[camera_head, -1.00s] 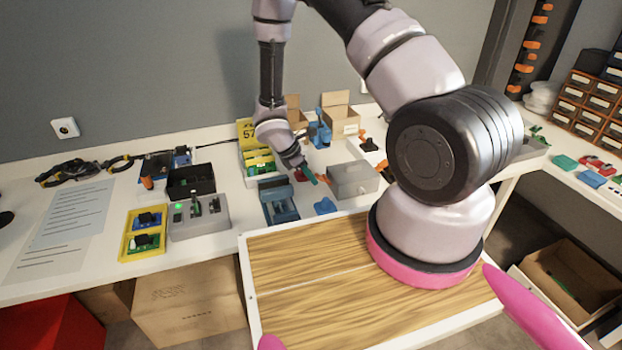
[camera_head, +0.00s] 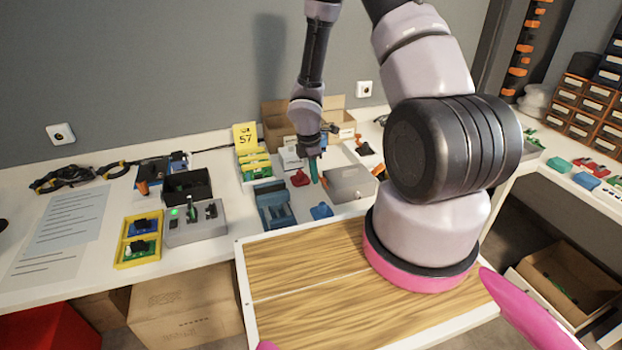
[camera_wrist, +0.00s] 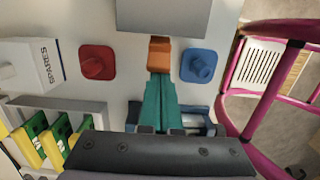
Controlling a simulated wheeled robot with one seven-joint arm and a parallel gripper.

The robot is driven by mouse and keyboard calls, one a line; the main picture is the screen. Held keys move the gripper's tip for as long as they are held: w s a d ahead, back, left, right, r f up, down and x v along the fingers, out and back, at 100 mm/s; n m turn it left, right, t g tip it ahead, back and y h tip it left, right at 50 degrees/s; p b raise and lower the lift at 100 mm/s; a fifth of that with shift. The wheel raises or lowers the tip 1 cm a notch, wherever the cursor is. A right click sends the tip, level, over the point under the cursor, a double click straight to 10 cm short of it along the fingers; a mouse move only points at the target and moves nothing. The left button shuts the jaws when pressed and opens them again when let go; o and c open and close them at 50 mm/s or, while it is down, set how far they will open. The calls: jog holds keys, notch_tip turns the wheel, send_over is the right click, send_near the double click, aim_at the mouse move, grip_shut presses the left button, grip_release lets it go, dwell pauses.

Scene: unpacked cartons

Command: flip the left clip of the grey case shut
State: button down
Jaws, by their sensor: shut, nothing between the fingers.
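The grey case (camera_head: 350,183) lies closed on the bench, right of my gripper (camera_head: 314,181) in the head view. In the wrist view the case (camera_wrist: 165,16) fills the top middle. One orange clip (camera_wrist: 160,53) juts from its near edge toward me. My gripper (camera_wrist: 160,82) has its teal fingers together and empty, with the tips right at the clip's outer end. I cannot tell whether they touch it. In the head view the fingers hang almost upright beside the case's left side, and this clip is not clear there.
A red knobbed block (camera_wrist: 97,62) and a blue knobbed block (camera_wrist: 200,65) flank the clip closely. A white SPARES box (camera_wrist: 32,62) stands further left. In the head view a blue vise-like fixture (camera_head: 273,205) stands near the front edge, with cardboard boxes (camera_head: 278,117) behind.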

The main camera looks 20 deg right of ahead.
jog(key=shift+d+r+y, duration=0.25)
jog(key=shift+d+y, duration=0.05)
jog(key=shift+d, duration=0.15)
jog(key=shift+d+r+y, duration=0.2)
jog(key=shift+d+y, duration=0.1)
jog(key=shift+d, duration=0.15)
jog(key=shift+r, duration=0.1)
jog(key=shift+r, duration=0.7)
jog(key=shift+a, duration=0.1)
jog(key=a, duration=0.4)
jog(key=d+r, duration=0.3)
jog(key=r, duration=0.6)
jog(key=shift+d+r, duration=0.2)
jog(key=shift+r, duration=0.1)
